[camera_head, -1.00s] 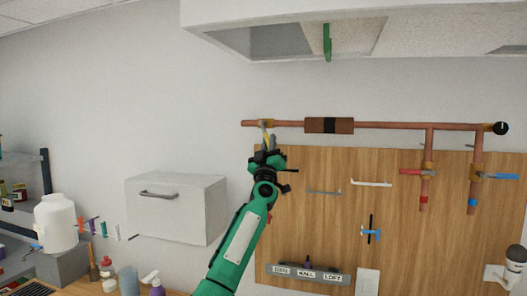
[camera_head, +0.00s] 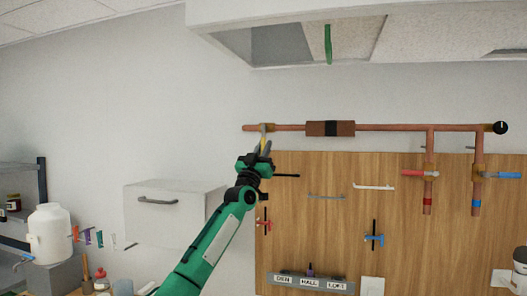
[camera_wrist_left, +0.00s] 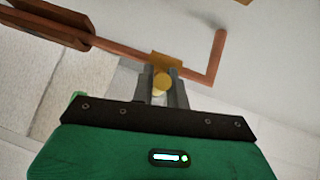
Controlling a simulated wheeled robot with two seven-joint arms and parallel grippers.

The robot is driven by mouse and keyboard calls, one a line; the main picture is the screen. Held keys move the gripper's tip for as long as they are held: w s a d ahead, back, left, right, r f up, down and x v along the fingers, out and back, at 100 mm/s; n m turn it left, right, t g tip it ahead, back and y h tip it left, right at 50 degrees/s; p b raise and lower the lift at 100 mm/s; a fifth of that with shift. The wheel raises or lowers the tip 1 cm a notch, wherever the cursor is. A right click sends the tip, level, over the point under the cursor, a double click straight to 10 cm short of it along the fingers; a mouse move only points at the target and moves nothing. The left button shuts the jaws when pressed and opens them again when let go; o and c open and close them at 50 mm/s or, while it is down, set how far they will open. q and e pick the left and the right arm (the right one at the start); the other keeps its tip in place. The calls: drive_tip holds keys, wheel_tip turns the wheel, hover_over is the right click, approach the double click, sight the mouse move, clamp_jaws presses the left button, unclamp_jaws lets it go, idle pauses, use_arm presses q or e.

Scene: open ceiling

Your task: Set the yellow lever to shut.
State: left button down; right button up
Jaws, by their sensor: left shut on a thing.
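The yellow lever (camera_head: 263,144) hangs from a brass valve (camera_head: 267,127) near the left end of the copper pipe (camera_head: 400,127). My left gripper (camera_head: 264,150) reaches up to it from below and is shut on it. In the left wrist view, the rounded end of the yellow lever (camera_wrist_left: 161,83) shows between the two grey fingers (camera_wrist_left: 162,88), just in front of the brass valve (camera_wrist_left: 167,61). The fingers hide part of the lever. My right gripper is not in view.
A wooden board (camera_head: 320,235) with hooks hangs below the pipe. Red (camera_head: 415,173) and blue (camera_head: 505,175) levers sit on branch pipes at right. A grey wall box (camera_head: 165,215) is left of my arm.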

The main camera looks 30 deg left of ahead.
use_arm(q)
drive_tip(key=c, duration=1.4)
unclamp_jaws()
drive_tip(key=shift+a, duration=0.1)
drive_tip(key=shift+f, duration=0.1)
drive_tip(key=shift+s+f, duration=0.2)
drive_tip(key=shift+f, duration=0.05)
drive_tip(key=shift+b+v, duration=2.7)
drive_tip(key=shift+v, duration=3.8)
